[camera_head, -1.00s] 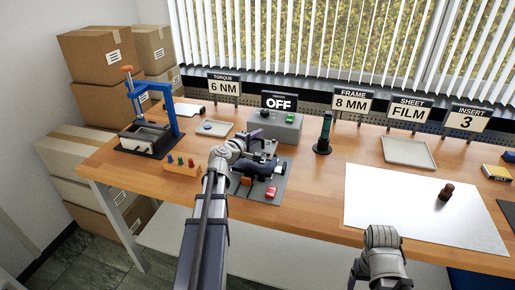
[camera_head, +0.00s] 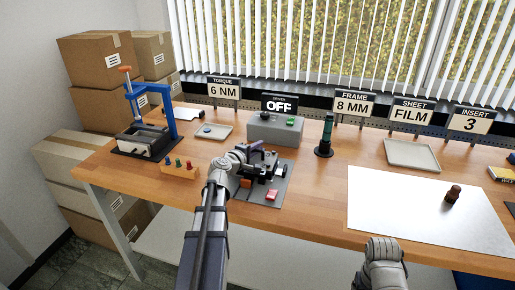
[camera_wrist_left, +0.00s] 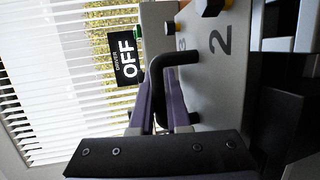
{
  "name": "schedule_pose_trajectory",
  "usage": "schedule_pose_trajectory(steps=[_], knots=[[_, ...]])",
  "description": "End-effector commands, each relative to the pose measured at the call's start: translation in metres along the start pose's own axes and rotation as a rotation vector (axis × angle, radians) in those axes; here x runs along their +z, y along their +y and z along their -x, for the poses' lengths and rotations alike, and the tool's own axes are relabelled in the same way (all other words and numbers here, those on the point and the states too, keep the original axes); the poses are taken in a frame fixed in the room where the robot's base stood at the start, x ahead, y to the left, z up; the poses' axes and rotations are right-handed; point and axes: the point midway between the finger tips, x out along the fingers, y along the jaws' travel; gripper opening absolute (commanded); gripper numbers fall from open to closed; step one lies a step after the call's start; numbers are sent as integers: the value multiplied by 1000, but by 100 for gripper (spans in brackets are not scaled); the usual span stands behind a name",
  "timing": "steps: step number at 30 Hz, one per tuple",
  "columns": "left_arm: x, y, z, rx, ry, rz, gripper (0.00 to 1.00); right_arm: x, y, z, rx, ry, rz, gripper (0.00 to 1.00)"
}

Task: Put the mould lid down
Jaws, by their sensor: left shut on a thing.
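My left gripper (camera_head: 258,152) is over the dark mat (camera_head: 281,192) near the middle of the bench. In the left wrist view its purple fingers (camera_wrist_left: 165,105) are shut on the bent black handle (camera_wrist_left: 176,60) of the mould lid. The lid (camera_wrist_left: 218,75) is a grey plate marked 2. In the head view the lid (camera_head: 266,168) is small and partly hidden by my wrist. I cannot tell whether it touches anything below. My right arm is at the lower right; its gripper (camera_head: 358,280) barely shows.
The driver box (camera_head: 262,131) with an OFF sign (camera_head: 280,104) stands just behind. A red block (camera_head: 272,195) lies on the mat's front. A wooden peg rack (camera_head: 179,172) and blue press (camera_head: 165,113) are left. A white sheet (camera_head: 400,210) lies right.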

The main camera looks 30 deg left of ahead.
Motion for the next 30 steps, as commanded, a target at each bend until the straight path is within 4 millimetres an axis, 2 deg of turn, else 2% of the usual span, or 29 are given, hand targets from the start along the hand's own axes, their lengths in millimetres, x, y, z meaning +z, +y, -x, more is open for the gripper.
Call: schedule_pose_trajectory(steps=[7, 8, 15, 22, 27, 28, 30], knots=[[0, -4, -1, 1, 0, 1, 0, 0, 0, -4, 0, 0, 0, 77], [0, -4, -1, 0, 0, 0, 17, 0, 0, -4, 0, 0, 0, 77], [0, -4, -1, 0, 0, 0, 44, 0, 0, -4, 0, 0, 0, 77], [0, -3, 0, 0, 0, 0, 44, 0, 0, -3, 0, 0, 0, 77], [0, 12, 2, 0, 0, 1, 44, 1, 1, 12, 0, 0, 0, 77], [1, 14, 6, 0, 1, 1, 44, 1, 1, 14, 0, 0, 0, 77], [2, 9, 25, 0, 3, 1, 44, 1, 1, 14, 0, 0, 0, 77]])
